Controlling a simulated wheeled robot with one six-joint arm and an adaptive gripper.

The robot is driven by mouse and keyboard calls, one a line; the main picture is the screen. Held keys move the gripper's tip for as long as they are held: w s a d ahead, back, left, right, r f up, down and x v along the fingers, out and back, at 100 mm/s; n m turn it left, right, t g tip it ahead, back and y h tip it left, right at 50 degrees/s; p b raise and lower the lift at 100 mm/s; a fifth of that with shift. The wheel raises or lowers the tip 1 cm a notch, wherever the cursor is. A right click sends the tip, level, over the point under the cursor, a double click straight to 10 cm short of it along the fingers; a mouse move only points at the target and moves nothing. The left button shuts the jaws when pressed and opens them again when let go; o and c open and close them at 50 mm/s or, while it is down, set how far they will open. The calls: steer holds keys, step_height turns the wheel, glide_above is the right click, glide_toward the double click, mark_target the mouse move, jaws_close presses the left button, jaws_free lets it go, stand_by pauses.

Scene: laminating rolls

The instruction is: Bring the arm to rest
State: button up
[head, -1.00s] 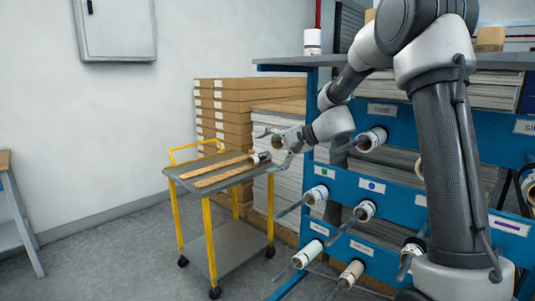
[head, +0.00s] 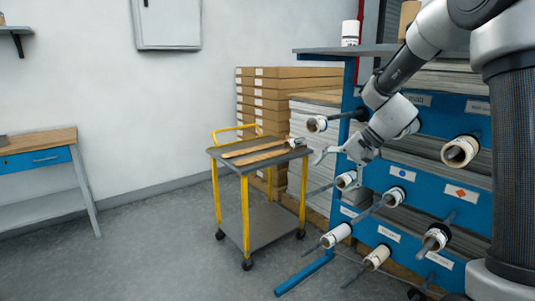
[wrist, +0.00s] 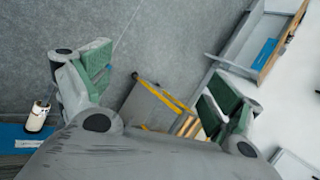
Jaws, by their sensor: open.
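My gripper (head: 333,154) is open and empty in the head view, just right of the cart and in front of the blue rack (head: 420,180). In the wrist view its two green-padded fingers are spread wide (wrist: 158,88) with nothing between them. The arm is bent, reaching down and left from the upper right. The yellow-framed cart (head: 243,162) carries two wooden strips (head: 255,153) and a small light roll (head: 297,142) at their right end. The gripper appears apart from that roll.
Several rolls sit on pegs jutting from the rack, including a roll (head: 317,124) close to the gripper and a lower roll (head: 346,180). A workbench (head: 40,145) stands at the left. Stacked cardboard boxes (head: 285,80) are behind the cart. The floor at left is clear.

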steer(key=s+d+r+n+h, duration=0.2)
steer(key=s+d, duration=0.3)
steer(key=s, duration=0.4)
steer(key=s+d+r+n+t+h, duration=0.1)
steer(key=s+d, duration=0.4)
steer(key=s, duration=0.5)
steer(key=s+d+r+n+t+h, duration=0.1)
steer(key=s+d+r+n+h, duration=0.2)
steer(key=s, duration=0.6)
steer(key=shift+s+d+r+h, duration=0.45)
steer(key=shift+d+h, duration=0.25)
steer(key=shift+d, duration=0.2)
steer(key=shift+c, duration=0.4)
